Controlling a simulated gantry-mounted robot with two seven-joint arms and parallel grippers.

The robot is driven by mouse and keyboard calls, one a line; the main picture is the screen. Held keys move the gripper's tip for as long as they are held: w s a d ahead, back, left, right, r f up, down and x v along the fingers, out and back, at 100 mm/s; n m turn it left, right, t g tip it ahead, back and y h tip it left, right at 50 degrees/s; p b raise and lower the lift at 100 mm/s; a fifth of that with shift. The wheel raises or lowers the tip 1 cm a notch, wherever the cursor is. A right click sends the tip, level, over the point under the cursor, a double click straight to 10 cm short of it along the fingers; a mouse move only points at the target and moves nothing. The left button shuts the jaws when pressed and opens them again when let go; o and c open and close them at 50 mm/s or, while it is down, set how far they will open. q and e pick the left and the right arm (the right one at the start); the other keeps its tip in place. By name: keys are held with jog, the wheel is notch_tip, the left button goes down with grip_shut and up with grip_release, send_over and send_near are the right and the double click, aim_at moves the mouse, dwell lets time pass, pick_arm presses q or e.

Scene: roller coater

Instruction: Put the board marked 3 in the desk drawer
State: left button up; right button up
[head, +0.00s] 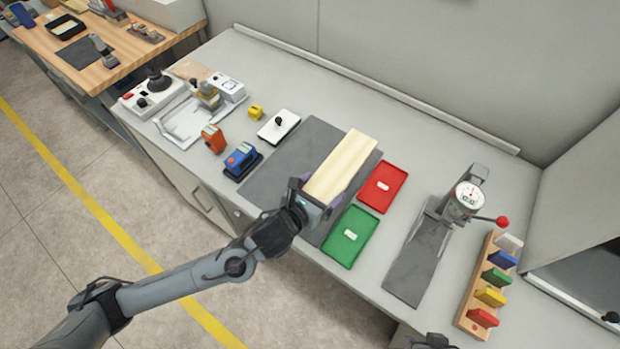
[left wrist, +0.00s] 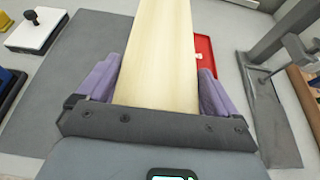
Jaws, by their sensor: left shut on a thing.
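A pale wooden board (head: 342,166) is held by my left gripper (head: 318,199) over the dark grey mat (head: 270,182). In the left wrist view the board (left wrist: 158,55) runs away from me between the two purple fingers of the left gripper (left wrist: 155,90). No number shows on its visible face. I cannot tell whether its far end touches the mat. The desk (head: 300,75) has front panels with handles (head: 205,208) below its top, partly hidden by my left arm; no open drawer shows. My right gripper is not clearly visible.
A red tray (head: 396,178) and a green tray (head: 338,248) lie right of the board. A dial gauge stand (head: 467,196) and a wooden rack of coloured pieces (head: 472,308) are further right. Blue (head: 240,155) and orange (head: 213,137) devices stand left of the mat.

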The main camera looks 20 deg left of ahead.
pick_arm(q)
jog(key=w+a+f, duration=0.4)
jog(key=w+a, duration=0.1)
jog(key=w+a+f, duration=0.2)
jog(key=w, duration=0.1)
jog(key=shift+w+a+f, duration=0.2)
jog(key=shift+f, duration=2.15)
jog(key=shift+f, duration=0.15)
jog(key=o, duration=0.8)
jog(key=shift+o, duration=0.2)
jog(key=shift+p, duration=0.3)
jog(key=v, duration=1.2)
